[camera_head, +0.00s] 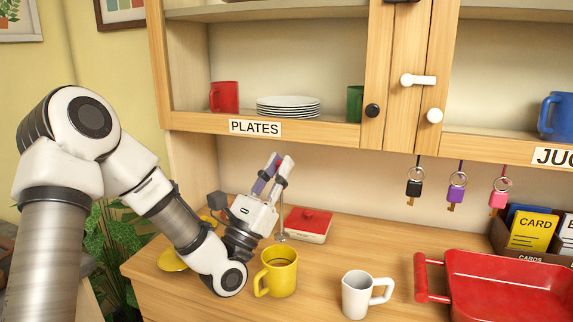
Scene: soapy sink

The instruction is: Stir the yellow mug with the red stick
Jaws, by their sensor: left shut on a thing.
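The yellow mug (281,279) stands upright on the wooden counter, its handle to the left. Its mouth faces up, and its inside looks dark. My left gripper (275,168) is above and behind the mug, its fingers pointing up and apart from the mug. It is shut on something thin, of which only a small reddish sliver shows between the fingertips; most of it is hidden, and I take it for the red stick. A thin grey rod (281,215) shows just below the fingers; I cannot tell whether it belongs to the held thing. My right gripper is not in view.
A white mug (356,296) stands right of the yellow one, and a red tray (500,285) lies further right. A red-lidded box (308,222) is behind. A yellow dish (172,261) is partly behind my left arm. The cupboard (200,122) overhangs the counter.

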